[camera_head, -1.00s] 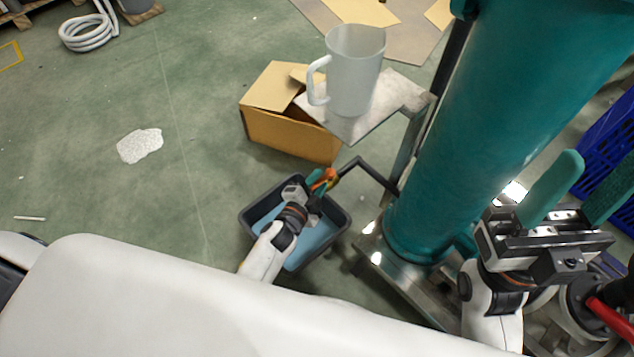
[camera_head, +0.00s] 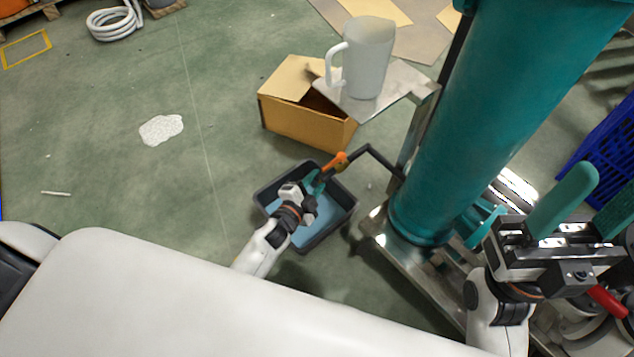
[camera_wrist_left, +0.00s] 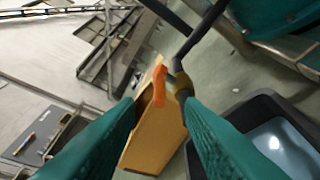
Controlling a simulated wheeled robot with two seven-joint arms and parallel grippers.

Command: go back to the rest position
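My left gripper (camera_head: 317,183) hangs over the grey bin, close to a valve with an orange handle (camera_head: 336,162) at the end of a dark pipe (camera_head: 375,158). In the left wrist view its teal fingers (camera_wrist_left: 160,108) are apart. The orange handle (camera_wrist_left: 159,86) shows in the gap, beyond the tips, with nothing gripped. My right gripper (camera_head: 606,185) is at the right of the head view, its teal fingers spread and nothing seen between them. Its second finger is partly cut off by the picture edge.
The grey bin (camera_head: 345,213) with blue liquid stands on the floor below the valve. A large teal column (camera_head: 480,110) stands between my grippers. A cardboard box (camera_head: 300,122) and a white jug (camera_head: 368,60) on a metal plate (camera_head: 408,80) are beyond. Floor at left is mostly clear.

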